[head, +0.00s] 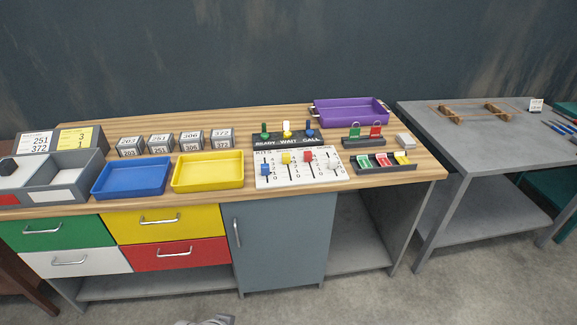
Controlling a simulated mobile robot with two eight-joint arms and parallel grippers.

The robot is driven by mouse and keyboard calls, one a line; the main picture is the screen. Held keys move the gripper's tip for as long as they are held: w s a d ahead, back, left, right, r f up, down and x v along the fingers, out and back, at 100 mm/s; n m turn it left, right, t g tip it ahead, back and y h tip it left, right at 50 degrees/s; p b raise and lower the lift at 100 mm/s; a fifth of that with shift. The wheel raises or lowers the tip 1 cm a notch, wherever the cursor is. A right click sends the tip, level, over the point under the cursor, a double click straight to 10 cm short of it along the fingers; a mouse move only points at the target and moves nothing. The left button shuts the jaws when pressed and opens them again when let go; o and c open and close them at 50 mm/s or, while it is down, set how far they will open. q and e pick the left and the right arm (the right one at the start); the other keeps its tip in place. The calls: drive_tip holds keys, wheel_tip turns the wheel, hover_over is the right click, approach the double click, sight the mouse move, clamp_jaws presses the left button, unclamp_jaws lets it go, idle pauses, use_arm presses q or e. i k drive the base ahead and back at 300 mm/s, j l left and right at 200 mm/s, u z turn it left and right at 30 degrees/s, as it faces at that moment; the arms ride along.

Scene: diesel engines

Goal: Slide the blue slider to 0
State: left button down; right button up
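The blue slider (266,169) sits on a white slider panel (300,179) on the wooden workbench. It is the leftmost knob, in the lower half of its track and lower than the yellow slider (286,158) and the red slider (308,156). A white slider (331,163) is at the right of the panel. Small numbers run beside the tracks, too small to read surely, so I cannot tell the exact value at the blue slider. Neither of my grippers can be made out, and nothing touches the panel.
Behind the panel stands a READY/WAIT/CALL switch block (288,140). A yellow tray (208,185) and a blue tray (131,192) lie to its left. A dark holder with coloured pieces (385,169) is to its right. A purple tray (350,122) lies behind.

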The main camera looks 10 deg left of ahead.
sight(265, 168)
drive_tip(key=i+l+u, duration=0.1)
drive_tip(key=i+l, duration=0.2)
drive_tip(key=i, duration=0.25)
drive_tip(key=i+l+u, duration=0.1)
drive_tip(key=i+l, duration=0.25)
drive_tip(key=i, duration=0.2)
